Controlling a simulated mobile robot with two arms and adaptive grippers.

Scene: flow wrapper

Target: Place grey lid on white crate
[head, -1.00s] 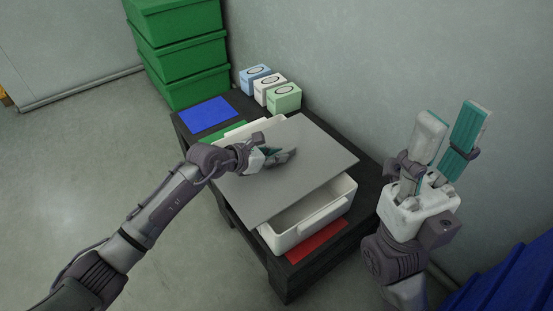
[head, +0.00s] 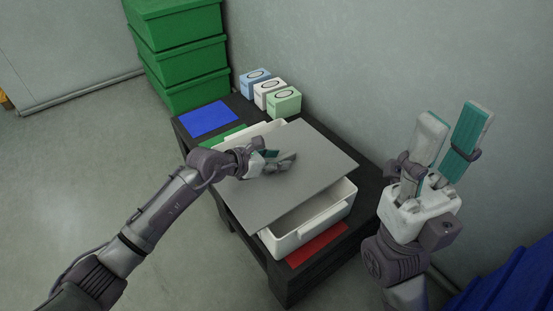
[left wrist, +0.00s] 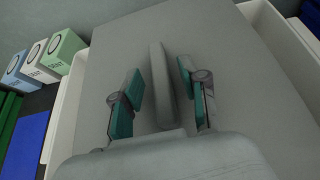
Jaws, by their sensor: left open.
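The grey lid (head: 300,185) lies over the white crate (head: 312,224), turned askew to it. Part of the crate's opening shows at the near right, and white rim shows at the far left. In the left wrist view, crate rim shows on both sides of the lid (left wrist: 235,60). My left gripper (head: 272,160) is at the middle of the lid. Its fingers (left wrist: 162,95) are open on either side of the lid's handle (left wrist: 160,85), with gaps visible. Whether the lid rests fully on the rim cannot be told. My right gripper (head: 456,122) is open and empty, right of the table.
The dark table (head: 185,128) carries a blue mat (head: 208,118), a green mat (head: 222,137) and a red mat (head: 318,245). Several small boxes (head: 284,102) stand at the back by the wall. Green crates (head: 185,60) are stacked behind. A blue object (head: 515,280) is at lower right.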

